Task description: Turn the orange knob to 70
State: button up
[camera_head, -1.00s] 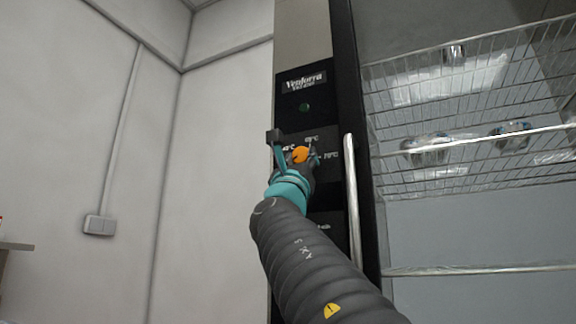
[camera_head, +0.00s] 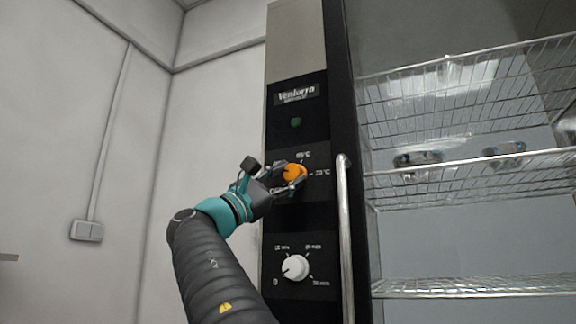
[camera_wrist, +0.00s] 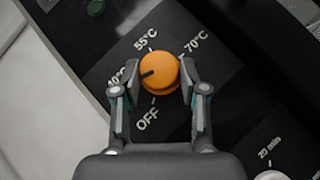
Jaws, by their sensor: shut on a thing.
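The orange knob (camera_head: 294,173) sits on the black control panel of the tall cabinet, and it also shows in the wrist view (camera_wrist: 160,71). My gripper (camera_head: 290,178) reaches it from the left in the head view. In the wrist view my gripper (camera_wrist: 157,88) is shut on the knob, one finger on each side. The knob's dark pointer mark faces left, toward the 40°C label (camera_wrist: 121,79), which a finger partly covers. The OFF label (camera_wrist: 147,118), 55°C label (camera_wrist: 146,40) and 70°C label (camera_wrist: 195,40) are readable around it.
A white timer knob (camera_head: 296,267) is lower on the panel, and a green round light (camera_head: 296,122) is above. A vertical metal handle (camera_head: 346,235) stands just right of the panel. Wire racks (camera_head: 460,160) are behind the door. A wall switch (camera_head: 87,230) is at left.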

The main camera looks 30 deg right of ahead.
jog(key=shift+w+a+r+m+g+y+p, duration=0.1)
jog(key=shift+m+g+y+p, duration=0.15)
jog(key=shift+m+g, duration=0.4)
jog(key=shift+w+r+m+g+y+p, duration=0.1)
jog(key=shift+m+g+y+p, duration=0.25)
jog(key=shift+m, duration=0.5)
jog(key=shift+g, duration=0.3)
jog(key=shift+r+m+g+y, duration=0.1)
jog(key=shift+m+g+y, duration=0.45)
jog(key=shift+m, duration=0.55)
jog(key=o, duration=1.1)
jog(key=v, duration=1.2)
